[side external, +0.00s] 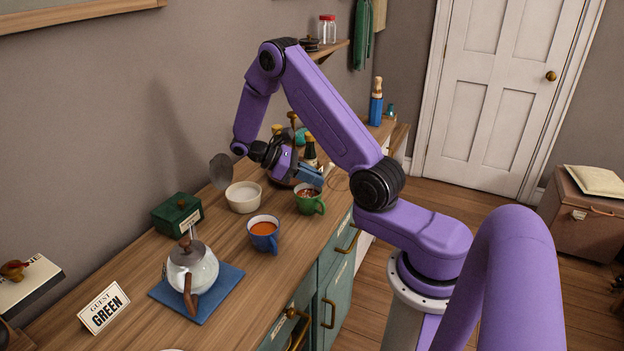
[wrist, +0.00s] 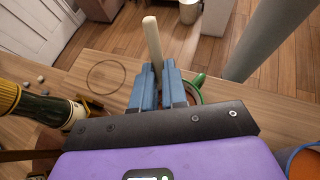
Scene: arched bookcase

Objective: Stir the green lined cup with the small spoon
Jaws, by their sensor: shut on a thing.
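The green cup (side external: 310,203) stands on the wooden counter with dark contents speckled with lighter bits. My gripper (side external: 309,176), with blue fingers, is just above its rim in the side view. In the wrist view my gripper (wrist: 157,88) is shut on a pale, slim handle (wrist: 152,42), which I take to be the small spoon's. The handle sticks out beyond the fingers. The spoon's other end is hidden, so I cannot tell whether it is inside the cup. The green cup's rim and handle (wrist: 198,80) show partly behind the right finger.
A blue cup (side external: 264,236) with orange liquid and a white bowl (side external: 243,199) stand close by. A dark bottle (side external: 310,150) is behind my gripper. A glass pot (side external: 192,271) on a blue mat, a green box (side external: 177,214) and a "GUEST GREEN" card (side external: 104,308) are nearer the camera.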

